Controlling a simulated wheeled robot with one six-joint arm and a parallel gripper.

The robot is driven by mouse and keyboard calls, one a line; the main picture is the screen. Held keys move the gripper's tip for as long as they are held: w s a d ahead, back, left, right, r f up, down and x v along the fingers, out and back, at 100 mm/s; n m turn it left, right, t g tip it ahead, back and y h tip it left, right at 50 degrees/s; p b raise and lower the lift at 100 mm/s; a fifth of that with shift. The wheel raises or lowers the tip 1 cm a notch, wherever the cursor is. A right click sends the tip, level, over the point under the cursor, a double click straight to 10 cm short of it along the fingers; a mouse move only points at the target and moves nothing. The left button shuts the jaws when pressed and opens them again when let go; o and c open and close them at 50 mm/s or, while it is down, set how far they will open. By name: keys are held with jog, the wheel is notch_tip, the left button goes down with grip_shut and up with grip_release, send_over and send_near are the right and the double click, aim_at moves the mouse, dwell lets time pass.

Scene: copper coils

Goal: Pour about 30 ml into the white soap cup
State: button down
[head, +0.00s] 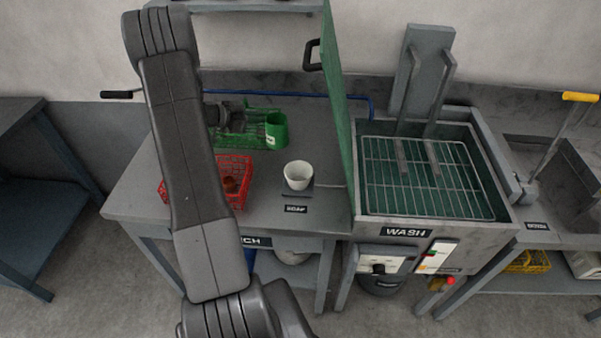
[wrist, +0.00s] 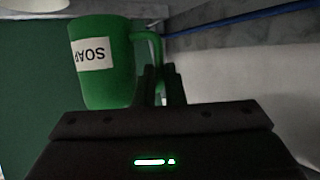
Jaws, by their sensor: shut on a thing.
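The green jug (head: 277,131) has a white SOAP label and stands roughly upright at the right end of the green rack. I cannot tell whether it touches the rack or hangs just above it. In the wrist view the jug (wrist: 108,82) shows with its label upside down. My gripper (wrist: 161,88) is shut on the jug's handle; in the head view it is dark and partly hidden behind my arm. The jug's contents are not visible.
A red crate (head: 238,170) stands left of the cup, partly behind my arm. A tall green panel (head: 338,110) rises right of the cup, beside the wash tank with its wire grid (head: 425,180). A blue hose (head: 300,95) runs along the wall.

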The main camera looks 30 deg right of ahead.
aim_at(277, 128)
notch_tip(277, 128, down, 8)
jog(key=s+m+t, duration=0.1)
jog(key=s, duration=0.1)
jog(key=s+r+m+t, duration=0.1)
jog(key=r, duration=0.2)
jog(key=s+d+r+m, duration=0.1)
jog(key=s+r, duration=0.1)
jog(key=r, duration=0.1)
jog(key=s+r+m+t+y, duration=0.1)
jog(key=s+r, duration=0.1)
jog(key=r, duration=0.1)
jog(key=shift+d+r+m+t, duration=0.2)
jog(key=shift+d+m+t, duration=0.1)
jog(key=shift+d, duration=0.05)
jog(key=shift+s+r+t, duration=0.2)
jog(key=shift+r+t, duration=0.05)
jog(key=shift+t, duration=0.05)
jog(key=shift+s+d+m+t, duration=0.15)
jog(key=shift+s+m+t, duration=0.15)
jog(key=shift+s+m, duration=0.25)
jog(key=shift+f+m+b, duration=0.25)
jog(key=shift+f+b, duration=0.05)
jog(key=shift+b, duration=0.45)
jog(key=shift+s+d+t+b, duration=0.1)
jog(key=shift+s+t+b, duration=0.15)
jog(key=shift+b, duration=0.5)
jog(key=shift+s+r+m+t+b, duration=0.2)
jog(key=shift+m+b, duration=0.3)
jog(key=shift+b, duration=0.45)
